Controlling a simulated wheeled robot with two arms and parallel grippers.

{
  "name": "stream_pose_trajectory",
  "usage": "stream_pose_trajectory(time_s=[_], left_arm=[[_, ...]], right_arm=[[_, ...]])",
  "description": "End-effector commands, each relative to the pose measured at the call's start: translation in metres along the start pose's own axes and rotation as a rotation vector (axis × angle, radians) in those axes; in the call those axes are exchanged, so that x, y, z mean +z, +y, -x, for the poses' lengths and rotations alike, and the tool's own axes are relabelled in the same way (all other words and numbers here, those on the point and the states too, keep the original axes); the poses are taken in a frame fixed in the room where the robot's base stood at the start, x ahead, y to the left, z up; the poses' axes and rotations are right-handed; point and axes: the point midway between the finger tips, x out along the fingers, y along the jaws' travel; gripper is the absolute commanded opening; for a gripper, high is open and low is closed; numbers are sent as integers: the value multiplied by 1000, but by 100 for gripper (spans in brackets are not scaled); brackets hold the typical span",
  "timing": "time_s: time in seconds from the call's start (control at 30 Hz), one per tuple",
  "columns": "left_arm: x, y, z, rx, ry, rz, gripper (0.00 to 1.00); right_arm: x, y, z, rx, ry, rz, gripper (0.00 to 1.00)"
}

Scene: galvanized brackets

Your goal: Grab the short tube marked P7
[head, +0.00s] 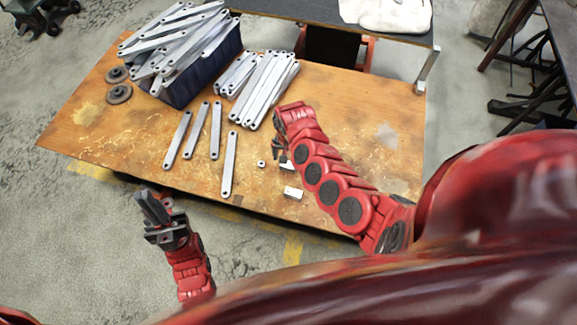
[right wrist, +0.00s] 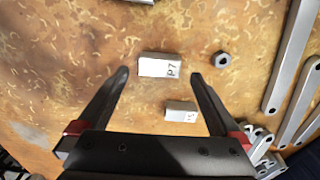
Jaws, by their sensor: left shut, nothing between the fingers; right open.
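The short tube marked P7 (right wrist: 157,66) lies on the table in the right wrist view, a pale block shape with its mark upward. It lies between and just beyond the fingertips of my right gripper (right wrist: 159,76), which is open and empty. In the head view the right gripper (head: 281,152) points down at the table and partly covers a pale tube (head: 287,165), which seems to be P7. A second short tube (right wrist: 181,112) lies between the fingers nearer the palm; its mark is unreadable. My left gripper (head: 153,205) is shut and empty, off the table's near edge.
A third short tube (head: 293,192) lies nearer the table's front edge. A small nut (right wrist: 222,60) lies right of P7 in the wrist view. Several flat galvanized bars (head: 228,165) lie left, with a loaded blue bin (head: 190,85) behind. The wooden table (head: 350,115) is clear at right.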

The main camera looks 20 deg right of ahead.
Motion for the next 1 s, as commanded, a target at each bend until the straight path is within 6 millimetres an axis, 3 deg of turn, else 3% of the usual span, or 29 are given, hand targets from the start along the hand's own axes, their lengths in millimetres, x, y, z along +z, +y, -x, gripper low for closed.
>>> stream_pose_trajectory(time_s=[0.33, 0.67, 1.0], left_arm=[[4, 1, 21, 0, 0, 0, 0], [4, 1, 21, 0, 0, 0, 0], [4, 1, 21, 0, 0, 0, 0]], right_arm=[[-3, 0, -42, 2, 3, 2, 100], [-2, 0, -44, 0, 2, -2, 98], [-2, 0, -44, 0, 2, -1, 37]])
